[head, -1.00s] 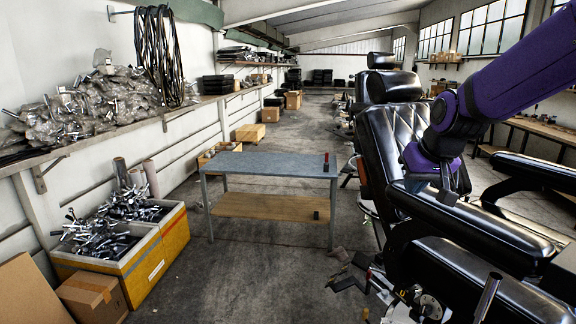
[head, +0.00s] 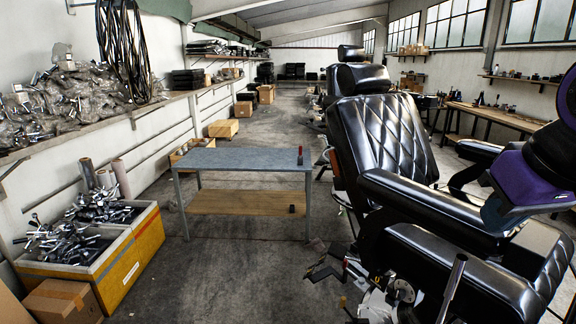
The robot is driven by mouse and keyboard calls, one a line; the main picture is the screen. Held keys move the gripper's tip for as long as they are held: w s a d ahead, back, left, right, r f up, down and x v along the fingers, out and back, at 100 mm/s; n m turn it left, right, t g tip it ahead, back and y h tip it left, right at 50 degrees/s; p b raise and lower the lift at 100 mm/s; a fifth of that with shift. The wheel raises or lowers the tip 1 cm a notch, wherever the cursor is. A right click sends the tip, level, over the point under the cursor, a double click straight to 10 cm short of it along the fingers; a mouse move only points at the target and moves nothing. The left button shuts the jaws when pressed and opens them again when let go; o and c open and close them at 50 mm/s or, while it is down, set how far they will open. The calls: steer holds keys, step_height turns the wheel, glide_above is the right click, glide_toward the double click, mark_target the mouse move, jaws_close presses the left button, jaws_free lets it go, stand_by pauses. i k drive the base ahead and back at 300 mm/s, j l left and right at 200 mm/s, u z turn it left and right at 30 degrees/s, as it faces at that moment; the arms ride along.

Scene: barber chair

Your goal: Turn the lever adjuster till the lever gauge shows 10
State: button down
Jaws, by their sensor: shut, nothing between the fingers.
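The black barber chair (head: 385,135) stands at the right, its quilted back leaning away. A bare metal lever (head: 452,288) rises at a tilt beside the seat's near side. I cannot tell which small part here is the adjuster. My purple wrist (head: 535,182) is at the right edge, over the near armrest. My fingers do not show; they are outside the picture or hidden.
A grey-topped table (head: 240,160) stands left of the chair, with a small red-and-black object (head: 300,155) on it. Yellow-sided bins (head: 135,260) of metal parts stand at the left. Dark pieces lie on the floor near the chair base.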

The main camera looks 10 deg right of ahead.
mark_target(398, 294)
steer(key=k+l+z, duration=0.1)
steer(key=z, duration=0.25)
steer(key=l+z, duration=0.35)
steer(key=i+z, duration=0.1)
steer(key=z, duration=0.2)
steer(key=i+z, duration=0.1)
steer(key=z, duration=0.15)
